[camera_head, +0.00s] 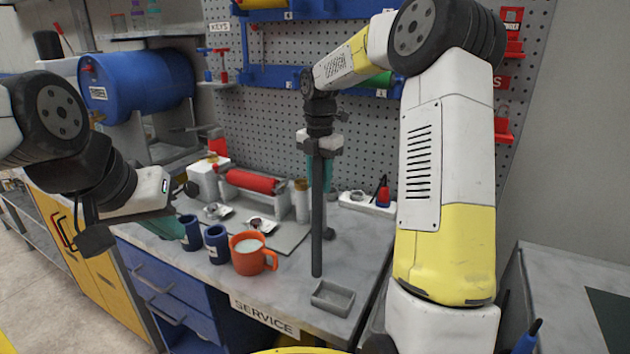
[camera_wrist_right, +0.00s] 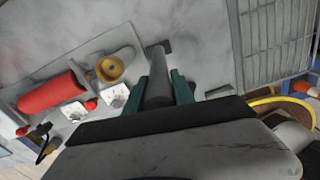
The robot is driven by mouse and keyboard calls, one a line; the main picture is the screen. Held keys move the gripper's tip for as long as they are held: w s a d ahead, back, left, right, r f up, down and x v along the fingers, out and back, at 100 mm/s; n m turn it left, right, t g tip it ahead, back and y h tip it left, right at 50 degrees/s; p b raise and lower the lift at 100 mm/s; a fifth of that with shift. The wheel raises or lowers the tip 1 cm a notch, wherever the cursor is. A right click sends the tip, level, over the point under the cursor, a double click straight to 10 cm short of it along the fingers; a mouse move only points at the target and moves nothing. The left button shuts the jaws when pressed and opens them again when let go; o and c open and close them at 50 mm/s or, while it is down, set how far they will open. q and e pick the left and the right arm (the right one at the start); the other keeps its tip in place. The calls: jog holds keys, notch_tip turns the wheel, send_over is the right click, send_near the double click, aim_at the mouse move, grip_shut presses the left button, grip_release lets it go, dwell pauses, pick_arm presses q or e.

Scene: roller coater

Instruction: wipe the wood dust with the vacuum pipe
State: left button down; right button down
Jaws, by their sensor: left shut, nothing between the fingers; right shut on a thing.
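The vacuum pipe (camera_head: 317,228) is a dark, straight tube that stands nearly upright over the grey worktop. My right gripper (camera_head: 319,178) is shut on its upper part. In the right wrist view the pipe (camera_wrist_right: 158,68) runs out between the teal fingers of the right gripper (camera_wrist_right: 160,90). The pipe's lower end is at or close above the worktop; I cannot tell if it touches. I cannot make out any wood dust. My left gripper (camera_head: 168,228) is shut and empty at the left, beside the blue cups and partly cut off from clear view.
An orange mug (camera_head: 248,256) and blue cups (camera_head: 217,243) stand left of the pipe. A grey tray (camera_head: 333,299) sits at the front edge. The red-roller coater (camera_head: 252,182) is behind. A pegboard (camera_head: 375,135) rises at the back. Bare worktop (camera_head: 360,262) lies right of the pipe.

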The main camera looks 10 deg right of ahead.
jog(key=s+d, duration=0.9)
jog(key=shift+d, duration=0.3)
dwell(2.0)
jog(key=shift+r, duration=3.1)
